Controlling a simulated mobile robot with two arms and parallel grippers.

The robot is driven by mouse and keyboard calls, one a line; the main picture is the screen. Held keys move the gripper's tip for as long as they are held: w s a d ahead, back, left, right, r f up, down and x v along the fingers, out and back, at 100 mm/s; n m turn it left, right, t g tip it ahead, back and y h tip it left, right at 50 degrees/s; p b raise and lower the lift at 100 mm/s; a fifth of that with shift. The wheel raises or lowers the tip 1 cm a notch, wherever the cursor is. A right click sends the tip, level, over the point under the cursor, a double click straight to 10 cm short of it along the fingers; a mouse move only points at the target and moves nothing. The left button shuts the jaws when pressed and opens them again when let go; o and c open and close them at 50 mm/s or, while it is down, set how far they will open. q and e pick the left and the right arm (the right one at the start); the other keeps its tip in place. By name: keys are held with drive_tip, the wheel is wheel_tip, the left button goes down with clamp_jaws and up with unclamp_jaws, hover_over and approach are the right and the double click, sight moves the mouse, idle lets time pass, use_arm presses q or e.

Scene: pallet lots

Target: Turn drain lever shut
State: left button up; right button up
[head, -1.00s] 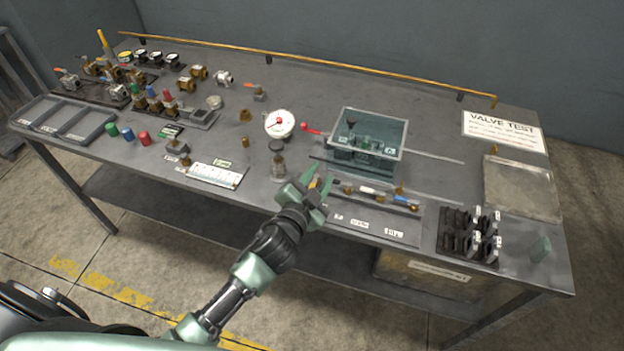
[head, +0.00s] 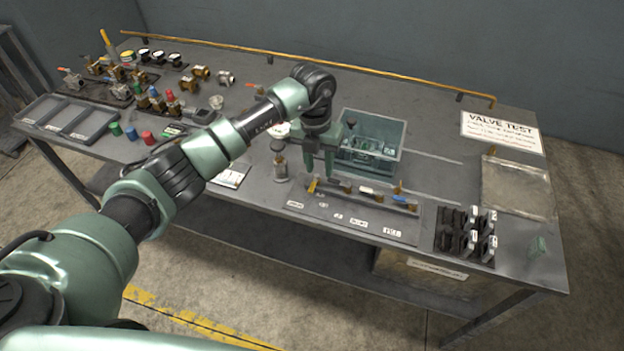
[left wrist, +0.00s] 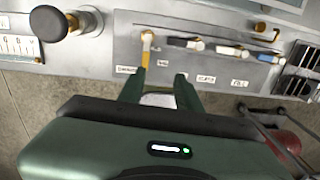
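The drain lever (head: 313,186) is the yellow handle at the left end of the valve panel (head: 352,226). In the left wrist view the drain lever (left wrist: 147,48) stands crosswise to the row, above a label that seems to read DRAIN. My left gripper (head: 319,172) points down above the panel's left end, close to the lever. My right gripper is not in view.
A clear-walled bin (head: 372,140) stands right behind the panel. A dark-knobbed fitting (head: 280,165) stands left of the lever. Other handles, dark (left wrist: 185,43) and blue (left wrist: 232,51), lie along the row to the right. Black clips (head: 466,235) stand further right.

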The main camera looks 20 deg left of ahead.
sight(312, 186)
use_arm(q)
drive_tip(key=shift+w+a+r+y, duration=0.1)
drive_tip(key=shift+a+r+y, duration=0.1)
drive_tip(key=shift+a, duration=0.25)
drive_tip(key=shift+a+r+y, duration=0.1)
drive_tip(key=shift+a+y, duration=0.1)
drive_tip(key=shift+a, duration=0.25)
drive_tip(key=shift+a+f, duration=0.15)
drive_tip(key=shift+f, duration=0.15)
wheel_tip(312, 186, down, 6)
drive_tip(key=shift+p, duration=1.15)
drive_tip(key=shift+f, duration=0.55)
clamp_jaws()
